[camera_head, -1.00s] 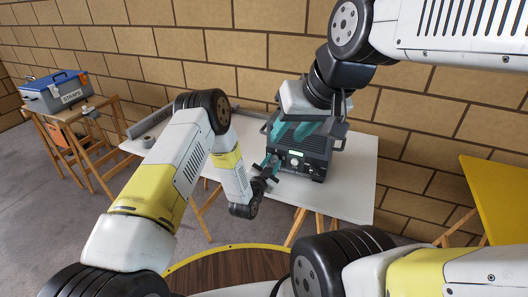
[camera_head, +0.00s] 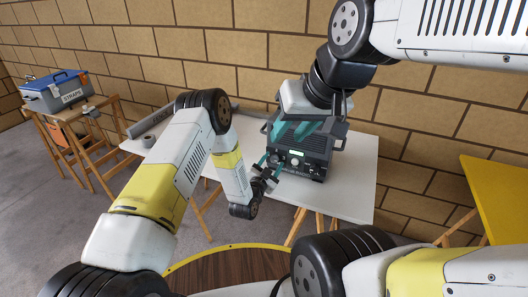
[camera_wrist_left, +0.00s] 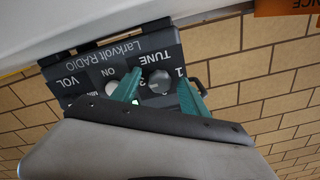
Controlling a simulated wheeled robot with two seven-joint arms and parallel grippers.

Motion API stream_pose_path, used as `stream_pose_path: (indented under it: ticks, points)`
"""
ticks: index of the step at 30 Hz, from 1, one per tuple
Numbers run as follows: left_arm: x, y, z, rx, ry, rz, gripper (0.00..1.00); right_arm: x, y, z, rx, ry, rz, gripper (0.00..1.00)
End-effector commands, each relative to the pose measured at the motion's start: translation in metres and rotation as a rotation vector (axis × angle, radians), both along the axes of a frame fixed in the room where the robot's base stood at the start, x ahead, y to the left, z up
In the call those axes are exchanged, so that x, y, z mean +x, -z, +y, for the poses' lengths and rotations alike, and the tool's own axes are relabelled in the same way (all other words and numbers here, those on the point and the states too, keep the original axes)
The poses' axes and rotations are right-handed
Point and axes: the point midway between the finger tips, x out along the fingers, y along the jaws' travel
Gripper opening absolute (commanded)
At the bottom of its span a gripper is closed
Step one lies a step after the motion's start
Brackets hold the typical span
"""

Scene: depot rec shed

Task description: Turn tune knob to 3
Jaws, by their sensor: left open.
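The radio (camera_head: 313,160) is a dark box with a lit display on the white table. Its front panel shows upside down in the left wrist view (camera_wrist_left: 130,50), with TUNE, ON and VOL lettering. The grey tune knob (camera_wrist_left: 158,80) is between the teal fingers of my left gripper (camera_wrist_left: 165,78), which are open and spread on either side of it. I cannot tell whether they touch it or where it points. In the head view my left gripper (camera_head: 268,168) is at the radio's left front. My right gripper (camera_head: 298,130) is over the radio's top; its grip is unclear.
The white table (camera_head: 345,200) has bare room at its front right. A tape roll (camera_head: 148,141) and a long grey object (camera_head: 150,120) lie on its left part. A yellow panel (camera_head: 500,195) is at right.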

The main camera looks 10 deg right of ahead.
Motion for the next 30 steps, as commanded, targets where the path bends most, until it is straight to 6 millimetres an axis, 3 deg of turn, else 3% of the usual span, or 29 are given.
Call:
stream_pose_path:
  ticks: [15, 30]
  points:
    - [-0.06, 0.001, 0.041, 0.003, -0.001, 0.003, 0.52, 0.0, 0.0, 0.0, 0.0, 0.0, 0.0, 0.36]
    - [-0.062, 0.0, 0.043, 0.001, -0.001, 0.001, 0.52, 0.0, 0.0, 0.0, 0.0, 0.0, 0.0, 0.36]
